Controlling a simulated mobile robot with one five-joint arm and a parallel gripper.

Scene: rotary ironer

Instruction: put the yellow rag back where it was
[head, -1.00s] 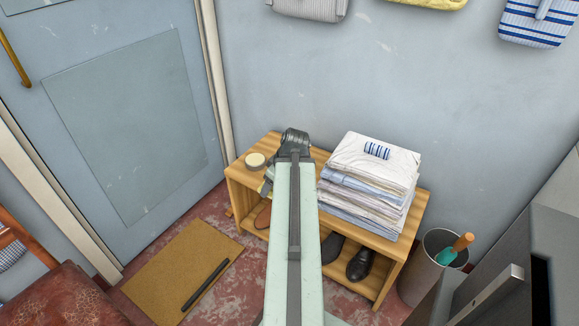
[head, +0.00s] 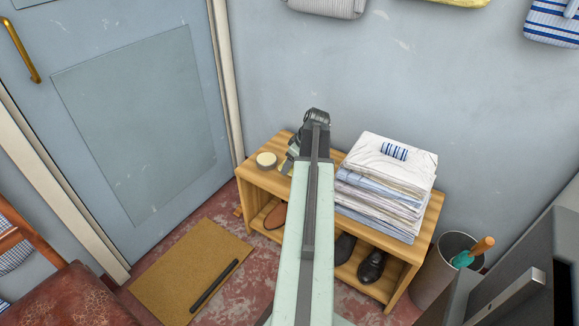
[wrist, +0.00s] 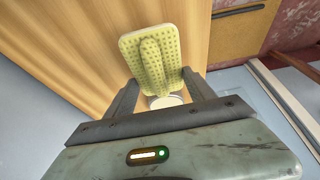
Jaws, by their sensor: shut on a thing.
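The yellow rag (wrist: 152,55), pale yellow with a dotted texture and a raised fold along its middle, is between the fingers of my gripper (wrist: 158,82) in the wrist view. My gripper is shut on it, above the wooden bench (wrist: 80,45). In the head view my arm hides the rag and most of the gripper, over the left part of the bench (head: 256,178). Whether the rag touches the bench top cannot be told.
A round tin (head: 266,160) stands on the bench's left end; folded shirts (head: 385,185) with a small striped cloth (head: 394,151) on top are on its right. Shoes (head: 372,265) sit below. A bin (head: 443,262) stands right. Bags, one yellow (head: 455,2), hang on the wall.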

